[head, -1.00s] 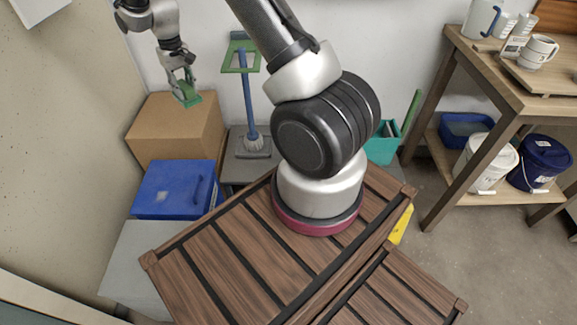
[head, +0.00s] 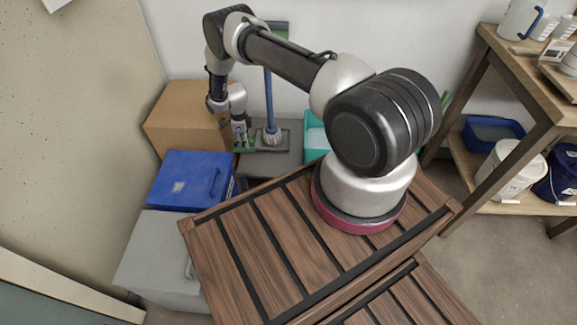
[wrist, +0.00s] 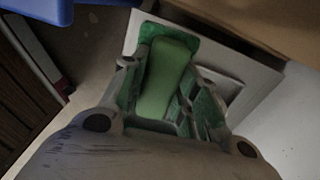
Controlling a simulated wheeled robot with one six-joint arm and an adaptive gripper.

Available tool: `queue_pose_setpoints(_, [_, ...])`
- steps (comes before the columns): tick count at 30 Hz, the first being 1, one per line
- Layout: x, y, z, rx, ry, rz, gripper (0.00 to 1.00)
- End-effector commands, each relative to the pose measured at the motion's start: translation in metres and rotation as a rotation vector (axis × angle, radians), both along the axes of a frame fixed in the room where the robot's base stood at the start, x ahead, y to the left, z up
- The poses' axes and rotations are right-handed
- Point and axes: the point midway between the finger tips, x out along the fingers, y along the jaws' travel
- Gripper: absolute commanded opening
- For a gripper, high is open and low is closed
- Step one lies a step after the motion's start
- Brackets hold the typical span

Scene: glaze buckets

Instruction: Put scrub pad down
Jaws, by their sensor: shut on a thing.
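My gripper (head: 241,136) is low beside the cardboard box and the blue box in the head view, pointing down. It is shut on the green scrub pad (wrist: 164,80), which shows between the fingers in the wrist view. In the head view only a small green bit of the pad shows at the fingertips. Beyond the pad in the wrist view is a pale grey flat surface with a raised rim (wrist: 268,82). I cannot tell whether the pad touches it.
A cardboard box (head: 185,115) and a blue lidded box (head: 185,182) stand left of my gripper. A blue-handled brush (head: 269,100) stands on a grey tray just right of it. A teal bin (head: 316,138) is further right. A slatted wooden top (head: 270,250) lies in front.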

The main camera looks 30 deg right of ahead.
Motion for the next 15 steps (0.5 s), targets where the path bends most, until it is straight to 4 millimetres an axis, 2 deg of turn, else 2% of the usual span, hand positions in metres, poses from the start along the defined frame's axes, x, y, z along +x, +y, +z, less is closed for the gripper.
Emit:
queue_pose_setpoints(5, [-0.009, -0.016, 0.0, 0.0, 0.002, -0.071, 0.04])
queue_pose_setpoints(15, [-0.065, -0.098, 0.001, -0.001, 0.003, -0.072, 0.04])
